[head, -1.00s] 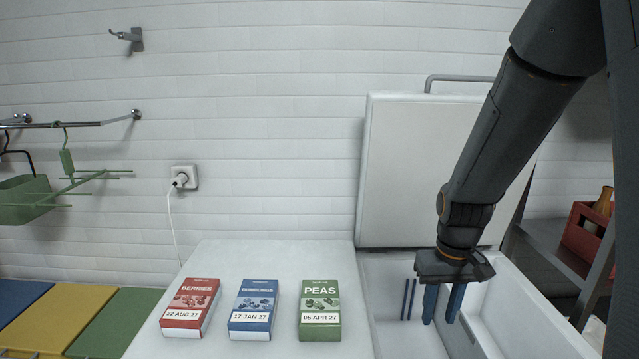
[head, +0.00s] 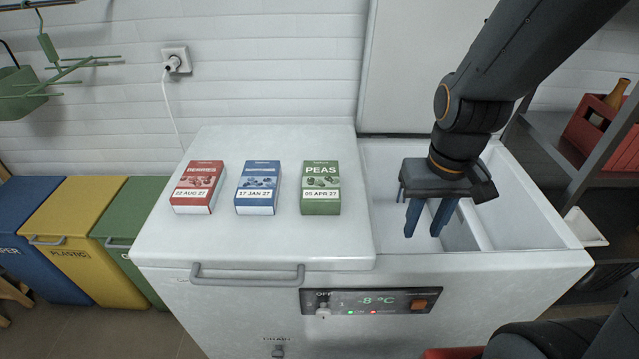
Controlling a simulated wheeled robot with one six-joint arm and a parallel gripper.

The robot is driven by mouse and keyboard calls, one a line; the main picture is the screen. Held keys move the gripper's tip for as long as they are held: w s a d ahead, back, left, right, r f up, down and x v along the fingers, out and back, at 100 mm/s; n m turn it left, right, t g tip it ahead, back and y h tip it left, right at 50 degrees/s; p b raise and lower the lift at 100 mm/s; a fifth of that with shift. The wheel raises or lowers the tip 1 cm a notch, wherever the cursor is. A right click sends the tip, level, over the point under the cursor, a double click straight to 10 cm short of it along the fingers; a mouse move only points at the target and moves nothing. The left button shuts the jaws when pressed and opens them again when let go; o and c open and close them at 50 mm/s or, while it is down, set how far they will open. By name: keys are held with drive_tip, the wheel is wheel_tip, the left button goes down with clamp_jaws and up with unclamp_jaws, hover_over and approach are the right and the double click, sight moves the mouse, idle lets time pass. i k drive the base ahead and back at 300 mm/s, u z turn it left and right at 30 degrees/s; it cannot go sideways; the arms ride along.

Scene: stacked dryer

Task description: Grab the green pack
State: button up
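The green pack (head: 321,188), labelled PEAS and 05 APR 27, lies flat on the closed white lid at the left part of the chest freezer (head: 453,268). It is the rightmost of three packs. My gripper (head: 422,232) points down over the open right compartment of the freezer, to the right of the green pack and apart from it. Its two blue fingers are spread with a gap between them, and nothing shows between them.
A red berries pack (head: 197,187) and a blue pack (head: 257,188) lie left of the green one. The raised freezer lid (head: 412,70) stands behind the compartment. A compartment divider (head: 478,215) is right of my gripper. Bins (head: 75,225) stand left, a shelf right.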

sight(321, 190)
drive_tip(key=k, duration=1)
drive_tip(key=u, duration=1.75)
drive_tip(key=i, duration=0.85)
drive_tip(key=z, duration=1.85)
drive_tip(key=i, duration=0.5)
drive_tip(key=u, duration=0.1)
